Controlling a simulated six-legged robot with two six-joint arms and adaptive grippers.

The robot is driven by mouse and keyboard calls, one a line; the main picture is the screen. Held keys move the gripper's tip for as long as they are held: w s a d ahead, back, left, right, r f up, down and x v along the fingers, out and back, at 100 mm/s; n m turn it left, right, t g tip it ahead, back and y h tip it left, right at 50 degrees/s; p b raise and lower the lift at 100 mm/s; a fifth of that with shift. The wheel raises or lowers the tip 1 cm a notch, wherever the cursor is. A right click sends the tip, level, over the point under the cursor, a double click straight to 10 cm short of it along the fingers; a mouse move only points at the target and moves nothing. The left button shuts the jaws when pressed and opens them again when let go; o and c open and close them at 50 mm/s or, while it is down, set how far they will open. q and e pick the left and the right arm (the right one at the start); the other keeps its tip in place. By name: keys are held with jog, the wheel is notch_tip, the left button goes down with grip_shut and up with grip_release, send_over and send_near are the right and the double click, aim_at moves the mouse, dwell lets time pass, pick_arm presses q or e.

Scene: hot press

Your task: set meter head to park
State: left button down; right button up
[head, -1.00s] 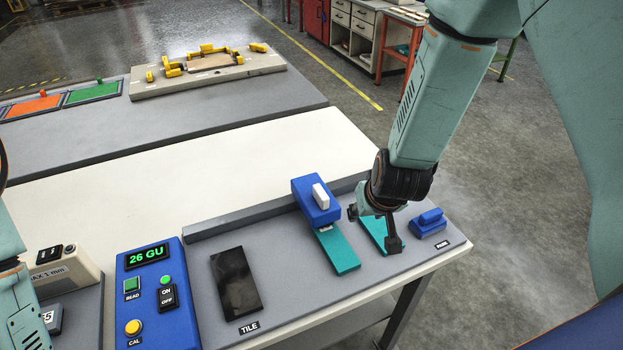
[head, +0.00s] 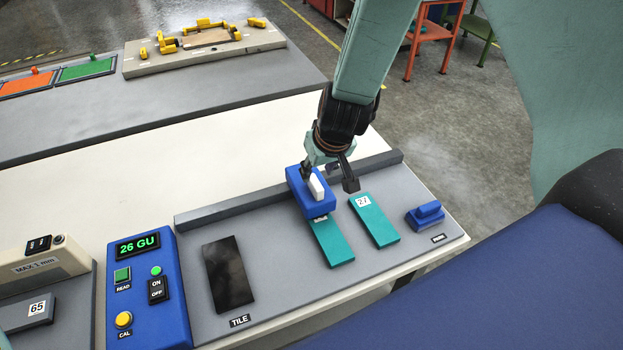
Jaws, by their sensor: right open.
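The meter head is a blue block (head: 303,199) with a white grip (head: 317,186) on top. It sits over the upper end of a teal strip (head: 333,246). My right gripper (head: 330,180) is open just above the head, with one finger by the white grip and the other to the right of the head; I cannot tell whether it touches. A small blue block (head: 425,215) is at the right end of the grey board, beside a small label (head: 438,238) too small to read surely. My left gripper is out of view.
A second teal strip marked 27 (head: 376,222) lies right of the head. A dark tile (head: 229,275) and a blue console (head: 146,290) reading 26 GU are to the left. A raised grey rail (head: 245,206) runs behind them. The white table behind is clear.

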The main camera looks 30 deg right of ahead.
aim_at(315, 182)
jog(key=b+x, duration=0.1)
jog(key=x, duration=0.2)
jog(key=b+x, duration=0.1)
jog(key=x, duration=0.2)
jog(key=shift+s+d+f+b, duration=0.15)
jog(key=shift+d+f+b, duration=0.1)
jog(key=shift+b, duration=0.05)
jog(key=shift+w+a+f, duration=0.2)
jog(key=shift+w+f, duration=0.1)
jog(key=shift+f, duration=0.05)
jog(key=shift+s+d, duration=0.1)
jog(key=shift+d, duration=0.1)
jog(key=shift+c, duration=0.8)
jog(key=c, duration=0.6)
grip_shut()
